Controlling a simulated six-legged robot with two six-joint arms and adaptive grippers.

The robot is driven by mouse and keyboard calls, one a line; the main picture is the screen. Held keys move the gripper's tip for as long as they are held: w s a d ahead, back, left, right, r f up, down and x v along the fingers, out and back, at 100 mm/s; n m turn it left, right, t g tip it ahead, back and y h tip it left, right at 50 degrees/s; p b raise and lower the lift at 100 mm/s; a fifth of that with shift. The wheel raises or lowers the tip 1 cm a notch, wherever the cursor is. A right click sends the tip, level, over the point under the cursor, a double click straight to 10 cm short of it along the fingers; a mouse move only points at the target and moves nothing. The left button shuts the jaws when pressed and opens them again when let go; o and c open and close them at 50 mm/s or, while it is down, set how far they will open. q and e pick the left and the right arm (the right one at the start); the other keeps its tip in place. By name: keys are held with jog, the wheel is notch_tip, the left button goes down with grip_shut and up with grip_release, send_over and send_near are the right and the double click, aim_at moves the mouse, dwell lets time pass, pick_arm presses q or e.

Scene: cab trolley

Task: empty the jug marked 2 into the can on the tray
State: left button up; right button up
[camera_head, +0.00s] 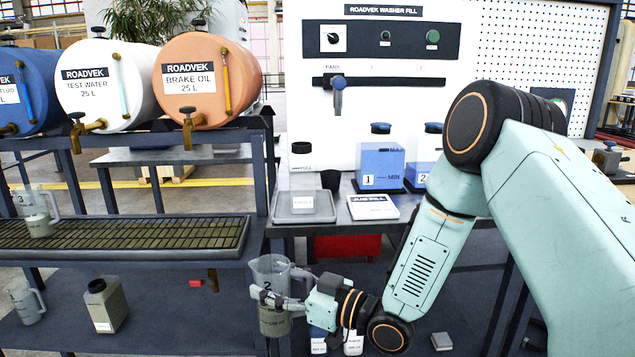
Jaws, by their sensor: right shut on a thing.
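The jug marked 2 (271,272) is clear, with a handle on its right. It hangs roughly upright in front of the bench, and its lower part looks grey-brown, as if it holds liquid. My right gripper (284,300) is shut on the jug from the right, at its handle side. The can (303,178) is a pale see-through container with a dark top and a small label. It stands on the grey tray (283,217) on the bench, above and behind the jug. No liquid level can be told in the can. My left gripper is not in view.
A dark cup (331,180) stands right of the can, near a JUG FILL sign (373,206) and blue tanks (381,163). Another jug (36,212) stands on the grating (120,240) at left. A grey canister (106,306) stands low on the left.

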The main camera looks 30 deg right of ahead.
jog(key=w+d+r+m+t+h+b, duration=0.1)
jog(key=w+d+r+h+b, duration=0.2)
jog(key=w+r, duration=0.95)
jog(key=w+d+r+m+t+h+b, duration=0.1)
jog(key=w+d+r+m+h+b, duration=0.2)
jog(key=r, duration=0.6)
jog(key=w+d+r+m+t+h+b, duration=0.1)
jog(key=w+d+r+h, duration=0.15)
jog(key=d+r, duration=0.45)
pick_arm(q)
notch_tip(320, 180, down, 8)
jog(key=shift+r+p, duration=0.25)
jog(key=shift+p, duration=0.1)
pick_arm(e)
jog(key=w+d+r+m+h, duration=0.1)
jog(key=d+r+m+h, duration=0.1)
jog(key=d+r+h, duration=0.1)
jog(key=shift+w+d+r+m, duration=0.35)
jog(key=shift+d+r, duration=0.25)
jog(key=shift+d, duration=0.55)
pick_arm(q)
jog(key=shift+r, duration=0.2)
pick_arm(e)
jog(key=shift+w+a, duration=0.1)
pick_arm(q)
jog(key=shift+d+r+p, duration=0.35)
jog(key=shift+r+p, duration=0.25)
jog(key=shift+p, duration=0.2)
pick_arm(e)
jog(key=shift+g, duration=0.4)
